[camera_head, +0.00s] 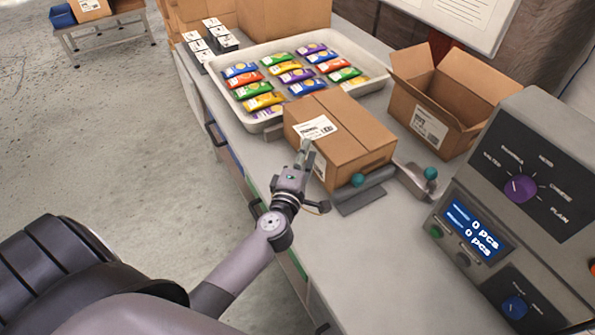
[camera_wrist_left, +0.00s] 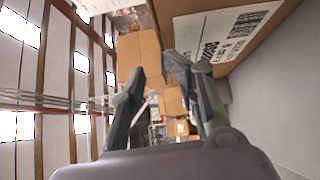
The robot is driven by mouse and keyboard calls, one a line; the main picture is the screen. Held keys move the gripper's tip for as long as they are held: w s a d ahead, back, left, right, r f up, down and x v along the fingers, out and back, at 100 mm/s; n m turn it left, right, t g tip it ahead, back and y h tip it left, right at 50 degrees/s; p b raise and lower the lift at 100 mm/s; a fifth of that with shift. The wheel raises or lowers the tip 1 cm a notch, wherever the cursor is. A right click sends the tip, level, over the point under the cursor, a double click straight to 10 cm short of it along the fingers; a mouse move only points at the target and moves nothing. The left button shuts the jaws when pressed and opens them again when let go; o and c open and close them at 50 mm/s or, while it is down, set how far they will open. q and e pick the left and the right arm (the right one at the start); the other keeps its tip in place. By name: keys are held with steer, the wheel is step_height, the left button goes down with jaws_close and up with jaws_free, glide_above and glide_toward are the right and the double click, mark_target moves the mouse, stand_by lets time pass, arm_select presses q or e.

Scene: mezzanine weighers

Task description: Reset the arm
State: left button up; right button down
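My left gripper (camera_head: 309,152) is beside the near left side of a closed cardboard box (camera_head: 355,120) with a white label on top. In the left wrist view, the fingers (camera_wrist_left: 155,72) stand apart with nothing between them. The labelled side of the box (camera_wrist_left: 218,35) is close to the right finger there; I cannot tell whether they touch. My left arm reaches in from the lower left of the head view. My right gripper is in neither view.
A white tray (camera_head: 236,103) of colourful packets stands behind the box. An open carton (camera_head: 452,92) is to the right. Grey metal pieces with teal knobs (camera_head: 431,173) lie by the box. A control console (camera_head: 518,200) fills the right. Bare counter (camera_head: 350,255) lies in front.

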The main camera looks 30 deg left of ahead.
arm_select(q)
steer(key=v, duration=1)
steer(key=s+d+r+m+h, duration=0.2)
steer(key=d+r+m+h, duration=0.2)
steer(key=d+m+h, duration=0.8)
steer(key=s+d+f+m+g, duration=0.4)
steer(key=s+f+m+g, duration=0.15)
steer(key=m+g, duration=0.2)
steer(key=s+a+f+m+g+y, duration=0.1)
steer(key=f, duration=0.1)
steer(key=s+a+f+m+g+y, duration=0.1)
steer(key=s+f, duration=0.1)
steer(key=s+a+f+m+g+y, duration=0.1)
steer(key=s+a+f, duration=0.1)
steer(key=shift+s+a+f, duration=0.1)
steer(key=shift+f, duration=0.05)
steer(key=s+a+f+g+y, duration=0.2)
steer(key=s+a+g+y, duration=0.3)
steer(key=a, duration=0.3)
steer(key=s+f, duration=0.3)
steer(key=f, duration=2.5)
steer(key=s+a+f+g, duration=0.1)
steer(key=s+a+f, duration=0.1)
steer(key=s+f, duration=1.2)
steer(key=s+m, duration=0.1)
steer(key=s, duration=0.1)
steer(key=shift+s+a+f, duration=0.3)
steer(key=shift+a+f, duration=0.05)
